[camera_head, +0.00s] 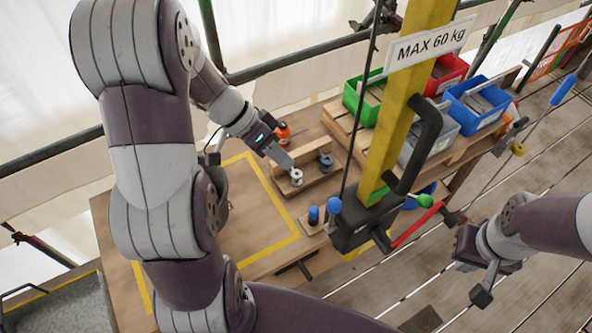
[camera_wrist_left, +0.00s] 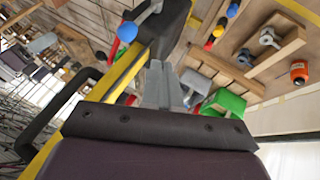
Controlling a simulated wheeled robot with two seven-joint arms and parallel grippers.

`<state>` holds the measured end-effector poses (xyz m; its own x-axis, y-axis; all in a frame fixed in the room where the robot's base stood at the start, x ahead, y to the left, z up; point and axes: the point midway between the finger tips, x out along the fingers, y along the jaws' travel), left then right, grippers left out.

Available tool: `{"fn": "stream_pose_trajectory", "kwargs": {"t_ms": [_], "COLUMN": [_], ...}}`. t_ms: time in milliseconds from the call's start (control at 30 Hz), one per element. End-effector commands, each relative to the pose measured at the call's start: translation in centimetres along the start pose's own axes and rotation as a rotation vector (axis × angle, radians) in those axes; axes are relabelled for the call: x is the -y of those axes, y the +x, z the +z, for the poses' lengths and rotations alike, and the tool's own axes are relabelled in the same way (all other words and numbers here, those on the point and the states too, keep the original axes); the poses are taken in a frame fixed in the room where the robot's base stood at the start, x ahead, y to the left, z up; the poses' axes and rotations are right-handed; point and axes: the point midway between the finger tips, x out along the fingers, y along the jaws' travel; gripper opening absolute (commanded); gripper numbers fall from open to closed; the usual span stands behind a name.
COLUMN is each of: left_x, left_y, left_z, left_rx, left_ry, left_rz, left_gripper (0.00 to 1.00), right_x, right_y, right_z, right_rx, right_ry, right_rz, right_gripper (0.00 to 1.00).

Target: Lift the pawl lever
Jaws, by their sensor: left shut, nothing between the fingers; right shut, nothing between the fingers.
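The yellow hoist post (camera_head: 408,95) carries a black housing (camera_head: 355,225) at its foot. A red lever (camera_head: 414,228) reaches right from the housing, and a green knob (camera_head: 424,201) sits just above it. I cannot tell for sure which is the pawl lever. A blue-tipped lever (camera_wrist_left: 130,28) shows in the left wrist view beside the post. My left gripper (camera_head: 285,162) is shut and empty, over the table left of the post, near a small spool. Its closed fingers show in the left wrist view (camera_wrist_left: 162,85). My right gripper (camera_head: 484,272) is shut and empty, right of the red lever.
The wooden table (camera_head: 245,240) has yellow tape lines and a wooden rack with spools (camera_head: 325,163). An orange bottle (camera_head: 282,132) stands behind. Green (camera_head: 365,97), blue (camera_head: 478,102) and red bins stand at the back right. A black handle (camera_head: 422,140) projects from the post.

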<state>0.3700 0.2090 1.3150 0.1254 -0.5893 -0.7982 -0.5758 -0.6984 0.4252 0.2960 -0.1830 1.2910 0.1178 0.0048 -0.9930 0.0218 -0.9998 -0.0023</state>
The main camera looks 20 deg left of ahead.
Motion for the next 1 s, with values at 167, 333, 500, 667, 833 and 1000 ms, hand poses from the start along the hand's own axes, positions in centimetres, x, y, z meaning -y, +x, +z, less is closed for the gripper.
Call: {"fn": "stream_pose_trajectory", "kwargs": {"t_ms": [167,333,500,667,833,1000], "left_x": [0.6,0.6,-1.1,-3.1,-3.6,-3.5], "left_y": [4.6,7.9,9.4,9.7,10.2,10.3], "left_z": [0.6,0.6,0.2,-0.1,0.1,0.1], "left_rx": [0.0,0.001,0.001,0.002,0.002,0.001], "left_ry": [0.004,0.004,0.005,0.0,-0.001,-0.001], "left_rz": [0.0,0.0,0.0,0.002,0.0,0.0], "left_gripper": [0.0,0.0,0.0,0.0,0.0,0.0], "right_x": [0.0,0.0,0.0,0.0,0.0,0.0], "right_y": [5.3,8.9,10.5,9.2,9.0,9.1], "right_z": [0.6,1.1,1.3,1.1,1.1,1.1], "right_rx": [0.001,0.0,0.001,-0.001,0.0,0.0], "right_ry": [0.0,0.0,0.0,0.0,0.0,0.0], "right_rz": [0.0,0.0,0.0,0.0,0.0,0.0], "right_gripper": [0.0,0.0,0.0,0.0,0.0,0.0]}}
